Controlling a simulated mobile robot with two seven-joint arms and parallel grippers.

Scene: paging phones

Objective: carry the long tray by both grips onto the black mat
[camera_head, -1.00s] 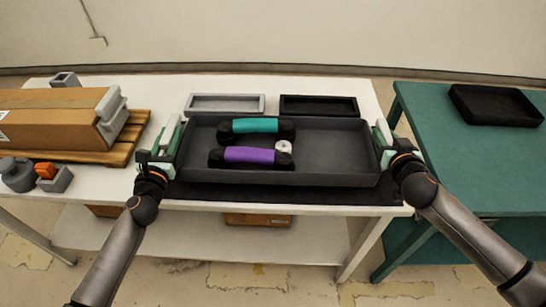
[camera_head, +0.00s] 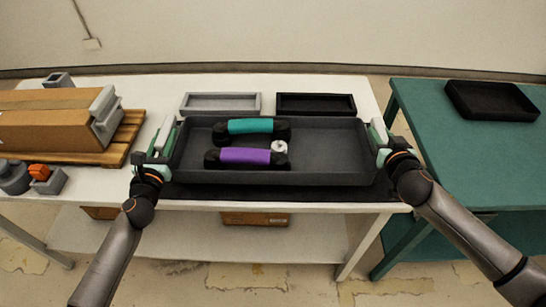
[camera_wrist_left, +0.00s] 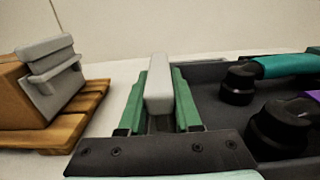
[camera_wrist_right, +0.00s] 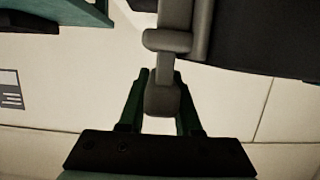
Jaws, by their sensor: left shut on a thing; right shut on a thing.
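The long dark grey tray (camera_head: 330,150) is level in the head view, over the rear part of the black mat (camera_head: 290,193), whose front strip shows. I cannot tell whether it touches the mat. It holds a teal-handled phone (camera_head: 251,126), a purple-handled phone (camera_head: 245,156) and a small white roll (camera_head: 279,147). My left gripper (camera_head: 160,146) is shut on the tray's left grip, a pale grey bar in the left wrist view (camera_wrist_left: 159,85). My right gripper (camera_head: 382,142) is shut on the right grip, which shows grey in the right wrist view (camera_wrist_right: 162,98).
A grey tray (camera_head: 185,103) and a small black tray (camera_head: 316,113) lie behind the long tray. A cardboard box (camera_head: 50,130) on a wooden pallet (camera_head: 125,140) stands left. A green table (camera_head: 450,160) with a black bin (camera_head: 492,116) is to the right.

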